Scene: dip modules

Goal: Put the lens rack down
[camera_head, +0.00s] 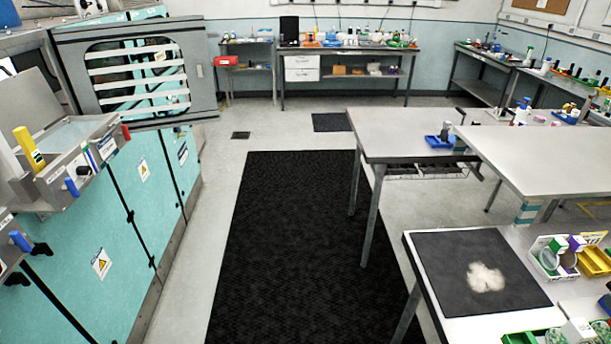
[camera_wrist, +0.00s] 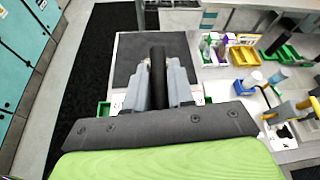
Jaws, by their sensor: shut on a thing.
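My gripper (camera_wrist: 158,100) shows in the wrist view, with its grey fingers shut on a dark, narrow, upright thing, which I take to be the lens rack (camera_wrist: 157,68). Only a dark bar of it shows between the fingers; the rest is hidden, so I cannot tell its full shape or whether it touches anything below. The gripper appears in front of the black mat (camera_wrist: 128,47) on the near bench. In the head view the same mat (camera_head: 435,262) lies flat with a pale patch on it. Neither my gripper nor the held thing is in the head view.
A white basket (camera_head: 541,268) with green and purple items and round clear pieces stands right of the mat. A green tray (camera_head: 520,339) is at the near bench edge. Teal cabinets (camera_head: 150,200) line the left; the dark floor mat (camera_head: 285,240) is clear.

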